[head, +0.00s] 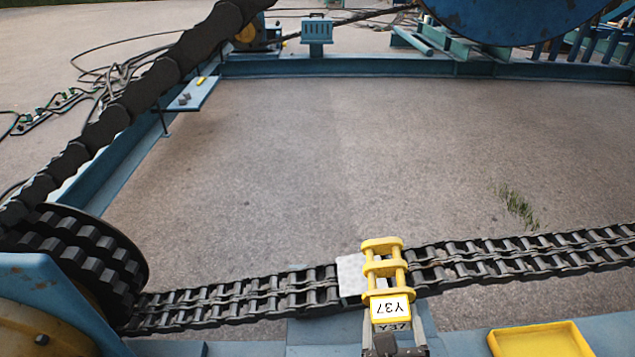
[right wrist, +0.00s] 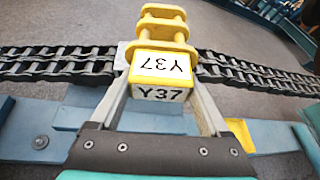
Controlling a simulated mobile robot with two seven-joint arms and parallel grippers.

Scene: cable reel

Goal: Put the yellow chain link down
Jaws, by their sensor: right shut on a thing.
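The yellow chain link (head: 384,262) has a white label reading Y37 and lies over the gap in the dark chain (head: 250,297), above a pale plate (head: 350,274). My right gripper (head: 392,322) is shut on the labelled end of the link, from the near side. In the right wrist view the link (right wrist: 162,62) sits between the two fingers (right wrist: 163,98), with the dark chain (right wrist: 60,66) on both sides. Whether the link touches the plate or chain ends is not clear. My left gripper is not in view.
A yellow tray (head: 540,342) sits on the blue beam at the lower right. A toothed sprocket (head: 75,262) carries the chain at the left. A small blue shelf (head: 194,94) holds small parts. Open concrete ground lies beyond the chain.

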